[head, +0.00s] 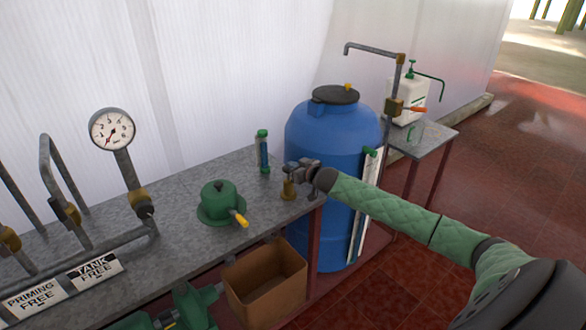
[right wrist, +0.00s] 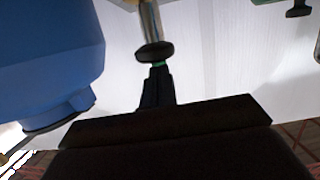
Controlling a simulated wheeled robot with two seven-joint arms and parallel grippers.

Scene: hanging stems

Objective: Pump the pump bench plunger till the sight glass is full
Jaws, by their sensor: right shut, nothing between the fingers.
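The plunger of the pump bench (head: 288,190) is a short brass post near the bench's right end. In the right wrist view its dark round knob and metal rod (right wrist: 152,50) show upside down. My right gripper (head: 294,172) is shut and empty, at the plunger's top; its closed fingers (right wrist: 157,75) point at the knob. I cannot tell whether they touch it. A small green-capped tube (head: 262,152), apparently the sight glass, stands upright behind the plunger. Its fill level is too small to read. My left gripper is out of view.
A green pump housing with a yellow lever (head: 220,203) sits left of the plunger. A blue tank (head: 325,145) stands close to the right. A pressure gauge (head: 112,130) rises at the left. A cardboard box (head: 265,285) is below the bench's front edge.

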